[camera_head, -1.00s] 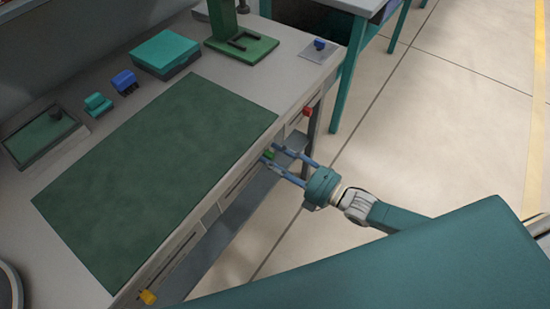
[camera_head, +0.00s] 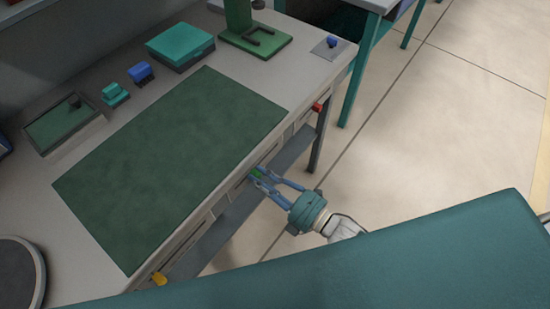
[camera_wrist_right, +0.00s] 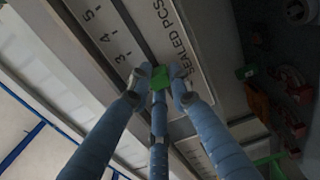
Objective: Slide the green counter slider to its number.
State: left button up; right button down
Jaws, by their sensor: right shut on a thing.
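The green slider (camera_head: 257,173) sits in a slot on the front face of the workbench. My right gripper (camera_head: 258,178) is shut on it, its blue fingers reaching in from the front. The right wrist view shows the green slider (camera_wrist_right: 160,77) between the fingertips (camera_wrist_right: 163,82), at a dark slot in a pale number plate (camera_wrist_right: 150,22). The digits 5, 4 and 3 show on one side of the slot, and lettering with "SEALED PCS" on the other. A finger covers the scale beside the slider, so I cannot tell its number. My left gripper is not in view.
A red knob (camera_head: 317,107) and a yellow knob (camera_head: 159,278) stick out along the same front edge. A green mat (camera_head: 175,165) covers the bench top. A lower shelf (camera_head: 235,220) runs below. The floor in front is clear.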

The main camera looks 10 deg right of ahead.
jog(key=shift+s+a, duration=0.85)
jog(key=shift+a, duration=0.2)
jog(key=shift+s+a, duration=0.8)
jog(key=shift+a, duration=0.25)
jog(key=c, duration=1.6)
grip_release()
jog(key=shift+a, duration=0.1)
jog(key=shift+o, duration=0.2)
jog(key=shift+s, duration=0.1)
jog(key=shift+s+d, duration=0.2)
jog(key=shift+d, duration=0.15)
send_near(239, 186)
jog(key=v, duration=0.5)
jog(key=shift+s+r, duration=0.25)
jog(key=shift+s, duration=0.05)
